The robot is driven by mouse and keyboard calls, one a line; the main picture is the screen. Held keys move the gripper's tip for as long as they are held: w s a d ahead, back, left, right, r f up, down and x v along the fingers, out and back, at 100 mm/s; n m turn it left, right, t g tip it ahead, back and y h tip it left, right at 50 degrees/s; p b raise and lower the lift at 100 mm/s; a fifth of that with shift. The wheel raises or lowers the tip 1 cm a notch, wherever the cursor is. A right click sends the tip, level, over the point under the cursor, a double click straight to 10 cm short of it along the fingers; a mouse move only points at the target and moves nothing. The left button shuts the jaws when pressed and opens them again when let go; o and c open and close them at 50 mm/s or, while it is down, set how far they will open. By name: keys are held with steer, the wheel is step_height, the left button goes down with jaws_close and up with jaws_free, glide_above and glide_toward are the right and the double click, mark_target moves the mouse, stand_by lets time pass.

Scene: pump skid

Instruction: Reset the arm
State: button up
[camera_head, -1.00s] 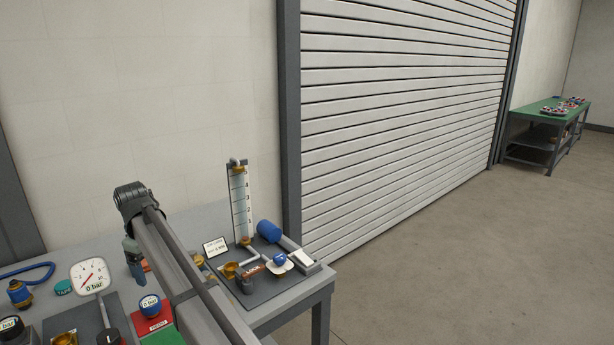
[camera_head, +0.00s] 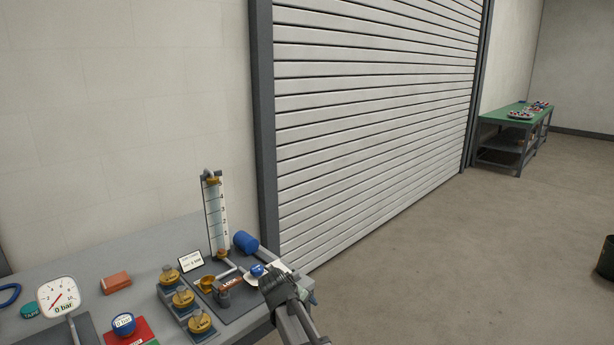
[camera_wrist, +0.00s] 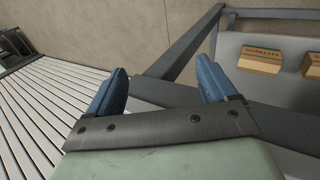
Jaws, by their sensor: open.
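My gripper (camera_wrist: 164,78) shows in the wrist view with its two blue fingers wide apart and nothing between them. In the head view my arm is at the right front corner of the grey bench (camera_head: 165,246), and its fingers cannot be made out there.
On the bench stand a graduated column (camera_head: 217,218), a blue cylinder (camera_head: 245,243), brass fittings (camera_head: 183,298), a red-brown block (camera_head: 116,282) and a dial gauge (camera_head: 58,297). A roller shutter (camera_head: 375,110) is behind. Boxes (camera_wrist: 261,58) show in the wrist view. Open floor lies right.

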steer(key=s+d+f+m+g, duration=0.1)
steer(key=s+d+f+g, duration=0.1)
steer(key=s+d+f, duration=0.5)
steer(key=s+d+f+m+g, duration=0.2)
steer(key=s+f, duration=0.3)
steer(key=f, duration=0.6)
steer(key=s+d+f+m+g, duration=0.1)
steer(key=s+d+f+g, duration=0.1)
steer(key=s+d+f, duration=0.45)
steer(key=s+d+f+m+g+y, duration=0.1)
steer(key=s+f, duration=0.4)
steer(key=s, duration=0.4)
steer(key=s+d+f+m+g+y, duration=0.1)
steer(key=s+f+m+g, duration=0.1)
steer(key=s+f, duration=0.3)
steer(key=s+d+f+m+g+y, duration=0.1)
steer(key=s+f, duration=0.4)
steer(key=s, duration=0.9)
steer(key=shift+f+m+g+y, duration=0.35)
steer(key=shift+m+g+y, duration=0.05)
steer(key=shift+m+g, duration=0.2)
